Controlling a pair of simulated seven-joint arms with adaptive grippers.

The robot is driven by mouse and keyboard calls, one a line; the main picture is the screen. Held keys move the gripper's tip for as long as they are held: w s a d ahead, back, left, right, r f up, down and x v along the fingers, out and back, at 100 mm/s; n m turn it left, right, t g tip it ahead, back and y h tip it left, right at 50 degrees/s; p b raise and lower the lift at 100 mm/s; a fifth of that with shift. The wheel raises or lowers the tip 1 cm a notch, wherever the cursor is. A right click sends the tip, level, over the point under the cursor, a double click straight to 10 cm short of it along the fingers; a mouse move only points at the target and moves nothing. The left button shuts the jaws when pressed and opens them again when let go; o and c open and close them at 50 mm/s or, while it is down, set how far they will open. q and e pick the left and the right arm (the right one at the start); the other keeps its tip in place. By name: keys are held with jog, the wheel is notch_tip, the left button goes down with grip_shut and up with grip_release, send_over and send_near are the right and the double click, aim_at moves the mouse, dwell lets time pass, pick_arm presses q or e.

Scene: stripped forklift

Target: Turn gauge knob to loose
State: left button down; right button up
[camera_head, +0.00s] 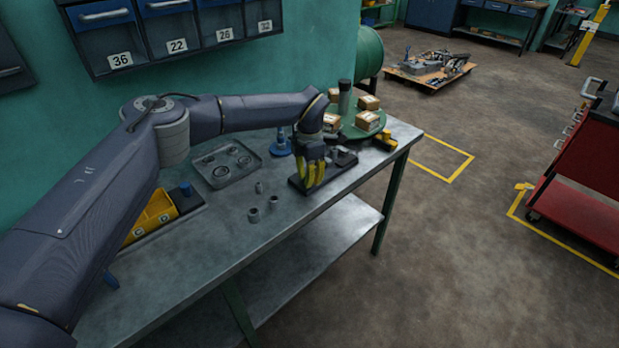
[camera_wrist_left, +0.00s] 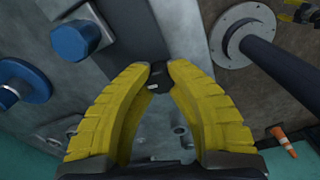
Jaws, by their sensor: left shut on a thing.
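The gauge (camera_head: 345,160) is a small dark block on the bench, partly hidden behind my left gripper (camera_head: 313,180). The left gripper's yellow fingers point down at it. In the left wrist view, the fingers of the left gripper (camera_wrist_left: 159,78) close at their tips on a small black knob (camera_wrist_left: 158,72). The knob is mostly covered by the fingertips, and its loose mark cannot be made out. My right gripper is in neither view.
A green round stand (camera_head: 352,132) with small boxes is behind the gripper. A blue piece (camera_head: 280,146) and a grey tray of rings (camera_head: 226,164) are to its left.

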pick_arm(q)
jog(key=shift+n, duration=0.7)
jog(key=c, duration=1.1)
grip_release()
notch_tip(320, 180, up, 12)
